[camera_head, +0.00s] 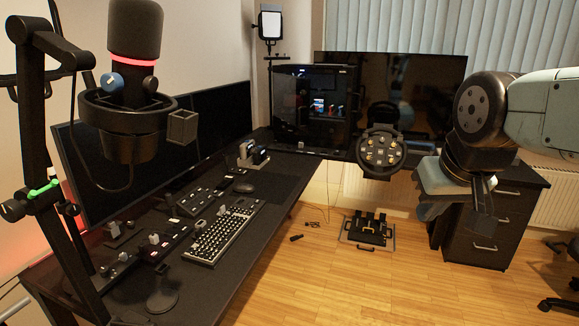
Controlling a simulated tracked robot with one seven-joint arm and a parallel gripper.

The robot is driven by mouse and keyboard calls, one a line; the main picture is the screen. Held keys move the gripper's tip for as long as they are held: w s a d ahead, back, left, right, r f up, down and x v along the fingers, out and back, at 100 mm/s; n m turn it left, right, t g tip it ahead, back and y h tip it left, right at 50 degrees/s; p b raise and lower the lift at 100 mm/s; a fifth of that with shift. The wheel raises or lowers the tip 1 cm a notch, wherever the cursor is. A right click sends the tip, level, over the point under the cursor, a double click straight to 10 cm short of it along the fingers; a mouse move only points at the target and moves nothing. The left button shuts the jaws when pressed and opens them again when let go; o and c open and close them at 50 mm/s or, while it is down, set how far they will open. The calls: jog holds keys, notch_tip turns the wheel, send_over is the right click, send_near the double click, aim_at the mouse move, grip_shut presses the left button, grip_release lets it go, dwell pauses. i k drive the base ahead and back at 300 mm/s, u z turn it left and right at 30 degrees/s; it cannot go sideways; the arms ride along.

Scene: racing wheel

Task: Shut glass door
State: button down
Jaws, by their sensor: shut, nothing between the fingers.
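A dark case with glass faces (345,128) stands on the far end of the desk, with small lit items showing inside. Its glass door (287,103) seems to be the dark see-through panel at the left front; I cannot tell how far open it is. My gripper (483,222) is at the right, pointing down in front of the drawer cabinet, well apart from the case. It is shut and holds nothing. The racing wheel lies between the gripper and the case in the picture.
The racing wheel (382,151) sits at the desk's far end. A large microphone (135,30) on a boom arm fills the near left. A keyboard (222,232) and several control boxes lie on the desk (235,285). Pedals (369,229) stand on the open wooden floor.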

aim_at(288, 103)
jog(key=i, duration=2.95)
jog(key=z, duration=0.5)
